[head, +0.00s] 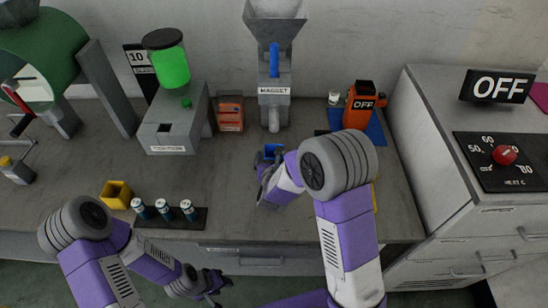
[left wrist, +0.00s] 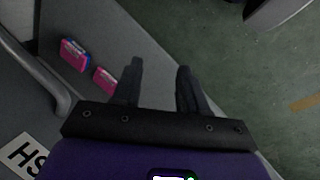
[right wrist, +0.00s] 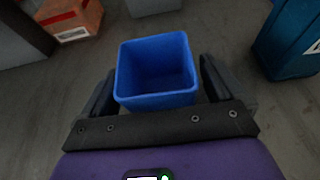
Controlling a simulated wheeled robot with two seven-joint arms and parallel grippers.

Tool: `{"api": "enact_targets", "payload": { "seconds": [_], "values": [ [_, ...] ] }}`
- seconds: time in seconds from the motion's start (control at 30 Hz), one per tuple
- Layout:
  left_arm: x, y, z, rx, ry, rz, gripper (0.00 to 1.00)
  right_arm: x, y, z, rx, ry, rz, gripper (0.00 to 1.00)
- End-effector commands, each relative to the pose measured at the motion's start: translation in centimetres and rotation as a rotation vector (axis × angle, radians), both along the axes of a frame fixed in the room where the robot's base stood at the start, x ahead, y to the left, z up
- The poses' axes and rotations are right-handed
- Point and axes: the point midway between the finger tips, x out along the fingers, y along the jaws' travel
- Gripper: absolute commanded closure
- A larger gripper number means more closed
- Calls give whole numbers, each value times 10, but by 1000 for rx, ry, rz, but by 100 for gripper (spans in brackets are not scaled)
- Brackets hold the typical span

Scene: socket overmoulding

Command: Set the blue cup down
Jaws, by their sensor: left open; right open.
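The blue cup (head: 273,150) stands upright on the bench, below the grey dispenser labelled MAGGET. In the right wrist view the blue cup (right wrist: 156,70) is empty and sits between the open fingers of my right gripper (right wrist: 156,88). A gap shows on the finger sides, and the jaws do not grip it. In the head view my right gripper (head: 268,180) is at the cup, partly hidden by its own arm. My left gripper (head: 212,284) is open and empty in front of the bench's front edge. It also shows open in the left wrist view (left wrist: 158,70).
A yellow cup (head: 117,194) and a dark rack (head: 190,219) with several small vials stand at the left front. The grey dispenser (head: 274,80) stands behind the blue cup. An orange device reading OFF (head: 360,104) stands at the right back. The bench between rack and cup is clear.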

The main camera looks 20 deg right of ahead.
Motion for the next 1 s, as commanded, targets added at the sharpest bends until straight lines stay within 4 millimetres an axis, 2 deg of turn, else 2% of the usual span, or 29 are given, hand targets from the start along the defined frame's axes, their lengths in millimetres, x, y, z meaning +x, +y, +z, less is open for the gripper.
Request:
{"api": "enact_targets", "payload": {
  "seconds": [0.23,0.7,0.83,1.0],
  "values": [
    [0,0,6,0,0,0,57,-2,1,6,0,0,1,5],
    [0,0,21,0,0,0,57,-86,26,42,0,0,3,5],
    [0,0,23,0,0,0,57,-100,29,47,0,0,1,5],
    [0,0,24,0,0,0,57,-107,31,49,0,0,1,5]
  ]
}}
